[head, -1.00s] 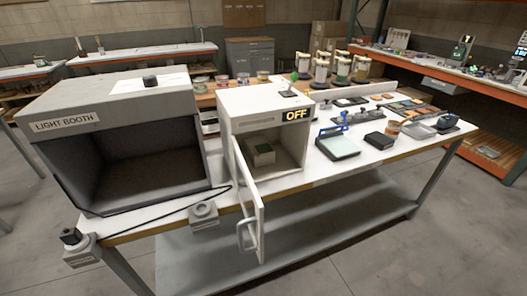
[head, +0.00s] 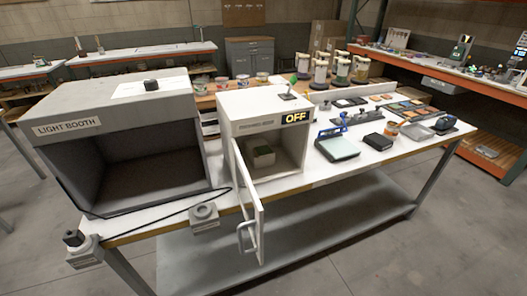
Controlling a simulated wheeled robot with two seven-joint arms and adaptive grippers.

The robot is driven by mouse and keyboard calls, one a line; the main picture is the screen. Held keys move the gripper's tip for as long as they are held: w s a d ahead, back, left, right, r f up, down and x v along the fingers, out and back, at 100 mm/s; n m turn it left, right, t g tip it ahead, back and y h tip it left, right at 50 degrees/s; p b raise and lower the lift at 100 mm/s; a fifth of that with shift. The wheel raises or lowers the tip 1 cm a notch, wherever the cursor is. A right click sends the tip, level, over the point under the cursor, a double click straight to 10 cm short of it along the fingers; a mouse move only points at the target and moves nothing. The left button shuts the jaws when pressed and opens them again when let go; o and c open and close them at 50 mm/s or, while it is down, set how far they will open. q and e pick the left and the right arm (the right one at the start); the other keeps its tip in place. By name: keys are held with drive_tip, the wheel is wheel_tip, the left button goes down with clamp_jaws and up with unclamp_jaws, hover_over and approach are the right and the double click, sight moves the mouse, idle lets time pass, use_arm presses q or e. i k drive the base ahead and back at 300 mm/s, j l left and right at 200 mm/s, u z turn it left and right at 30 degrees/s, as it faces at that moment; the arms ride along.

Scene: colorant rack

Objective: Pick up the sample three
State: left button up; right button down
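No label reading sample three is legible, so I cannot tell which item it is. Several small coloured panels (head: 411,107) lie at the right of the white worktable (head: 309,176), too small to read. Two dark flat pieces (head: 350,102) lie behind the blue-framed device. Neither of my grippers is in view.
The cabinet door (head: 257,222) hangs open past the table's front edge. A grey light booth (head: 66,130) fills the left. Two grey boxes (head: 204,217) (head: 84,254) sit at the front edge.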

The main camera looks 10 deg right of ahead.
sight(262, 153)
drive_tip(key=i+l+u, duration=0.15)
drive_tip(key=l, duration=0.45)
drive_tip(key=i+l+u, duration=0.1)
drive_tip(key=l, duration=0.55)
drive_tip(key=i+l+u, duration=0.15)
drive_tip(key=l, duration=0.5)
drive_tip(key=i+l+u, duration=0.1)
drive_tip(key=l, duration=0.55)
drive_tip(key=i+l+u, duration=0.15)
drive_tip(key=l, duration=0.55)
